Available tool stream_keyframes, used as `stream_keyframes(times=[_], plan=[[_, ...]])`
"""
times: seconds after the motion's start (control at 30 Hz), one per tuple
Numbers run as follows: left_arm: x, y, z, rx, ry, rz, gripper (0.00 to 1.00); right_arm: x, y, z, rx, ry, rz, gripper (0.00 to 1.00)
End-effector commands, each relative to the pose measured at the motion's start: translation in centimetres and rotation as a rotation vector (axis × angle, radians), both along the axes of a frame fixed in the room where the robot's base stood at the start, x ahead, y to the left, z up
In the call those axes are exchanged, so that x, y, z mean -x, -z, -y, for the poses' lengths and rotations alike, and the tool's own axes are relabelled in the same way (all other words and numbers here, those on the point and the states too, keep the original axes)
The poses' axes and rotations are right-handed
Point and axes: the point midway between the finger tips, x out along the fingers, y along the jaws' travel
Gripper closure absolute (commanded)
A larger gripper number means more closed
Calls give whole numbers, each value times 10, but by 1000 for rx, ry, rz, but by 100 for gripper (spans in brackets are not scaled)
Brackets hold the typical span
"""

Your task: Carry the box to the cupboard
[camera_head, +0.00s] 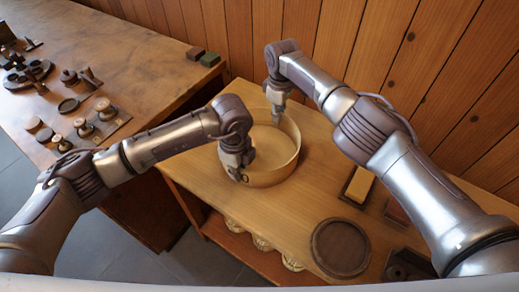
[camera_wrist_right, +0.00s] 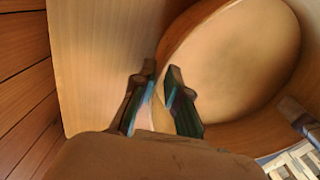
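The box is a round, open-topped, pale wooden one (camera_head: 276,177) standing on the wooden table. It looks empty. My left gripper (camera_head: 241,178) is at its front left rim. My right gripper (camera_head: 277,120) points down at its back rim. In the right wrist view the box (camera_wrist_right: 240,60) fills the upper right, and the fingers of my right gripper (camera_wrist_right: 160,75) are close together on either side of its wall. Whether they press on it is unclear. The left gripper's fingers are mostly hidden in the head view. No cupboard is clearly in view.
The table (camera_head: 300,215) also bears a dark round tray (camera_head: 340,247) and a yellow block in a dark holder (camera_head: 359,185). A shelf below holds several pale round things. A workbench (camera_head: 130,50) with turned spools stands at left. A plank wall (camera_head: 440,70) closes the back.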

Motion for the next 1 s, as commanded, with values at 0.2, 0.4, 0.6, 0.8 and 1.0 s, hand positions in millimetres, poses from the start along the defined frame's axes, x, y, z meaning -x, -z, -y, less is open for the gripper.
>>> stream_keyframes(times=[0.2,0.4,0.6,0.8,1.0], plan=[[0,0,0,1,0,1,100,0,0,0,0,0,0,100],[0,0,0,1,0,1,100,0,0,0,0,0,0,100],[0,-4,0,1,0,1,100,0,-4,0,1,0,1,100],[0,-21,0,1,0,1,100,0,-22,0,1,0,1,100],[0,-44,0,1,0,1,100,0,-44,0,1,0,1,100]])
